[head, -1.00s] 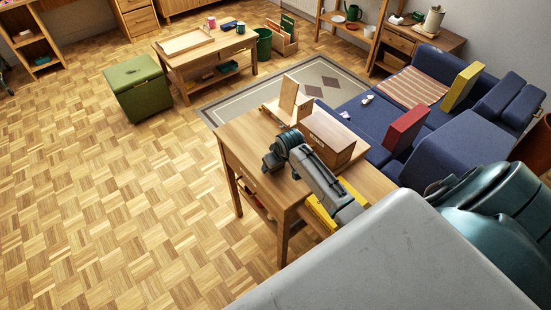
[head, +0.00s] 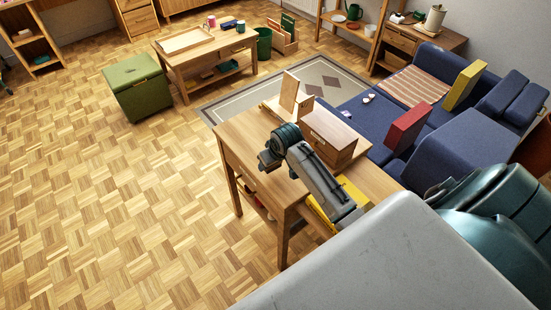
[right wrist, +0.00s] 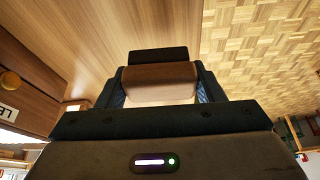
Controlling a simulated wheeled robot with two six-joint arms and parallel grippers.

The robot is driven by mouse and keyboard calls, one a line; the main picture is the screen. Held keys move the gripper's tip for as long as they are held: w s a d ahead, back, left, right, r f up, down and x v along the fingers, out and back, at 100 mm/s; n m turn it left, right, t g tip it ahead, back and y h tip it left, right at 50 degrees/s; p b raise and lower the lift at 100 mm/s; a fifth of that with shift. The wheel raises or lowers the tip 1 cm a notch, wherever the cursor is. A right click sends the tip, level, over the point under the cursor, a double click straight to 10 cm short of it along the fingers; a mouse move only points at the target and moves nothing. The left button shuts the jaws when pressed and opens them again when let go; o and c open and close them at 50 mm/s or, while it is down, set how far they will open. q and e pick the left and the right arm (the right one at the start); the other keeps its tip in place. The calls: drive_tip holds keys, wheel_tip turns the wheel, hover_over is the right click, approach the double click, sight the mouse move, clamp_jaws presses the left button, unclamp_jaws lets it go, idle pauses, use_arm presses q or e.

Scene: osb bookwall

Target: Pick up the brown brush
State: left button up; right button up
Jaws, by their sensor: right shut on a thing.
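The brown brush (right wrist: 160,78) shows in the right wrist view as a brown block with a dark strip along its far side. It sits between the two fingers of my right gripper (right wrist: 160,92), which is shut on it. In the head view my right gripper (head: 267,162) is over the left part of the near wooden table (head: 240,137). The brush cannot be made out there, and whether it is clear of the tabletop is hard to tell. My left gripper is not in view.
A wooden box (head: 328,138) stands close to the right of my gripper, and a wooden stand (head: 289,94) is behind it. A yellow object (head: 352,190) lies near my forearm. A blue sofa (head: 365,115) borders the table; open parquet (head: 120,200) lies left.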

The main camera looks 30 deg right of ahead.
drive_tip(key=s+a+r+b, duration=0.1)
drive_tip(key=s+a+b, duration=0.1)
drive_tip(key=s+a, duration=0.5)
drive_tip(key=a, duration=0.3)
drive_tip(key=shift+s+a+r+b, duration=0.15)
drive_tip(key=shift+a+r+b, duration=0.05)
drive_tip(key=shift+a+b, duration=0.1)
